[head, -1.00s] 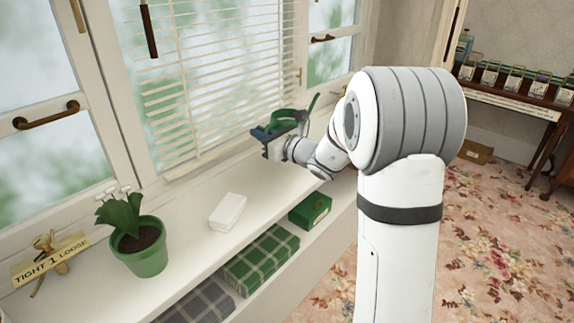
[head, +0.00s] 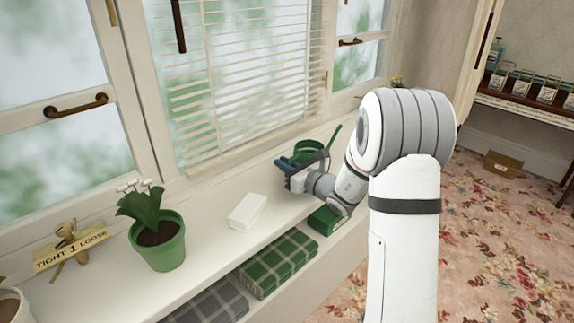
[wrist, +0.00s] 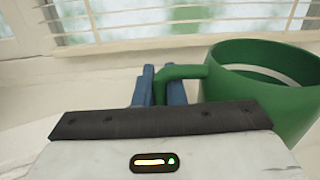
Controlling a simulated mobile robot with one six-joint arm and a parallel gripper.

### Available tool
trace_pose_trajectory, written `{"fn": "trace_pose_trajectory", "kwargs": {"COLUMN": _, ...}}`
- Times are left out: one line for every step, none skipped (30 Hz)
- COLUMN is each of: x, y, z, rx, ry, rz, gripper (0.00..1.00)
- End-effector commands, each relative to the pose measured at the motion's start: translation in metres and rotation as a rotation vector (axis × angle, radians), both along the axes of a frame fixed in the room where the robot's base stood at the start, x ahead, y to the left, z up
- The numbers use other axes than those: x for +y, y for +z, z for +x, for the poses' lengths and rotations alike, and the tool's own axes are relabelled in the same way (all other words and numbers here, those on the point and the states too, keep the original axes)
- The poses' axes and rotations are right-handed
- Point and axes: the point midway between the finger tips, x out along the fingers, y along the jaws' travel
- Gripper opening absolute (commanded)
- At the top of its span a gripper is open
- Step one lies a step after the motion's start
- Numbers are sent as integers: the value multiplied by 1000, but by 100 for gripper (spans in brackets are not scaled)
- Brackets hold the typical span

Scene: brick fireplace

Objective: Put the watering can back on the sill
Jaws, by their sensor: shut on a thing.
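The green watering can (head: 310,148) is at the far part of the white window sill (head: 205,255), by the blinds, with its spout pointing up to the right in the head view. My gripper (head: 298,162) is shut on its handle. In the wrist view the blue fingers (wrist: 160,88) close on the green handle, and the open-topped can body (wrist: 270,90) stands to the right, looking about upright. The can's base is hidden behind my gripper, so I cannot tell whether it touches the sill.
A white box (head: 247,211) lies on the sill nearer me, then a potted plant (head: 160,252) and a "TIGHT 1 LOOSE" sign (head: 70,248). Below are a green box (head: 326,221) and folded plaid cloth (head: 278,266). Window blinds (head: 240,80) hang behind the sill.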

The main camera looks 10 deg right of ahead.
Motion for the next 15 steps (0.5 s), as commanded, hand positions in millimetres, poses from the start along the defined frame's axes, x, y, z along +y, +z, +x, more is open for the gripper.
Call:
{"fn": "trace_pose_trajectory", "kwargs": {"x": 0, "y": 2, "z": 0, "rx": -4, "ry": 0, "rz": -1, "gripper": 0}}
{"fn": "trace_pose_trajectory", "kwargs": {"x": 0, "y": 2, "z": 0, "rx": -4, "ry": 0, "rz": -1, "gripper": 0}}
{"fn": "trace_pose_trajectory", "kwargs": {"x": 0, "y": 2, "z": 0, "rx": -4, "ry": 0, "rz": -1, "gripper": 0}}
{"fn": "trace_pose_trajectory", "kwargs": {"x": 0, "y": 1, "z": 0, "rx": -4, "ry": 0, "rz": -1, "gripper": 0}}
{"fn": "trace_pose_trajectory", "kwargs": {"x": 0, "y": -1, "z": 0, "rx": -4, "ry": 0, "rz": -1, "gripper": 0}}
{"fn": "trace_pose_trajectory", "kwargs": {"x": 0, "y": -2, "z": 0, "rx": -4, "ry": 0, "rz": -1, "gripper": 0}}
{"fn": "trace_pose_trajectory", "kwargs": {"x": 0, "y": -2, "z": 0, "rx": 0, "ry": 0, "rz": 0, "gripper": 13}}
{"fn": "trace_pose_trajectory", "kwargs": {"x": -1, "y": -1, "z": 0, "rx": 0, "ry": 0, "rz": 0, "gripper": 15}}
{"fn": "trace_pose_trajectory", "kwargs": {"x": -1, "y": -1, "z": 0, "rx": 0, "ry": -1, "rz": 0, "gripper": 18}}
{"fn": "trace_pose_trajectory", "kwargs": {"x": -1, "y": -1, "z": 0, "rx": 0, "ry": -1, "rz": 0, "gripper": 21}}
{"fn": "trace_pose_trajectory", "kwargs": {"x": -1, "y": -1, "z": 0, "rx": 0, "ry": -1, "rz": 0, "gripper": 23}}
{"fn": "trace_pose_trajectory", "kwargs": {"x": -1, "y": -1, "z": 0, "rx": 0, "ry": -1, "rz": 0, "gripper": 26}}
{"fn": "trace_pose_trajectory", "kwargs": {"x": -1, "y": -1, "z": 0, "rx": 0, "ry": -1, "rz": 0, "gripper": 29}}
{"fn": "trace_pose_trajectory", "kwargs": {"x": -1, "y": -1, "z": 0, "rx": 0, "ry": -1, "rz": 0, "gripper": 31}}
{"fn": "trace_pose_trajectory", "kwargs": {"x": -1, "y": -1, "z": 0, "rx": 0, "ry": -1, "rz": 0, "gripper": 32}}
